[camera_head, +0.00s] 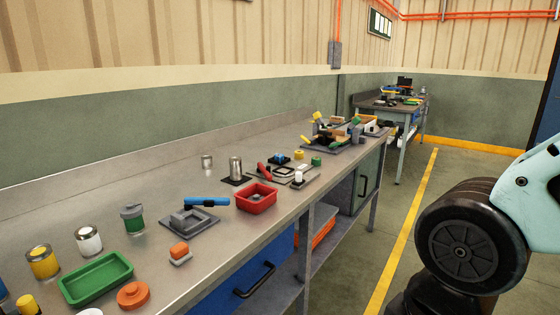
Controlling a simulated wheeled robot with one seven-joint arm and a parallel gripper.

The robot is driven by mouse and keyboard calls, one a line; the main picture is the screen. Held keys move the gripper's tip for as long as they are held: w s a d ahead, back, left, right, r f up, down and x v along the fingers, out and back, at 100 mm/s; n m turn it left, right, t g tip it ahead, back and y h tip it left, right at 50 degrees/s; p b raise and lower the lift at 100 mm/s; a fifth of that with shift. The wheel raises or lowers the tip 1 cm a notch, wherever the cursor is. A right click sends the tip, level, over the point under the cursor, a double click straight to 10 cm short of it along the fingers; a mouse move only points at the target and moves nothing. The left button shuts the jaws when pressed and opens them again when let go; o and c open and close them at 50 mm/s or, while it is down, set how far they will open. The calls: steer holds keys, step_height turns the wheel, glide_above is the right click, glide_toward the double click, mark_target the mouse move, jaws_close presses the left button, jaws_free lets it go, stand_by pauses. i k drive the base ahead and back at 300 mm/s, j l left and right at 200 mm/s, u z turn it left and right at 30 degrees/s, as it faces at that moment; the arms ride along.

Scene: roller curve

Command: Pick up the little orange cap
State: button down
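A round orange cap-like piece (133,294) with a small raised knob lies on the near bench top, close to the front edge at the lower left. A second small orange piece (179,249) sits on a grey base farther along the bench. I cannot tell from this view alone which of the two is called the little cap. Nothing touches either one from above. My gripper is not in view.
A green tray (96,279) stands left of the round orange piece. A yellow-labelled can (43,262), a white-labelled can (88,240) and a green jar (132,218) stand behind. A red bin (256,198) and grey fixture (190,221) are farther along.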

mark_target(132, 296)
steer(key=k+u, duration=0.1)
steer(key=u, duration=1.2)
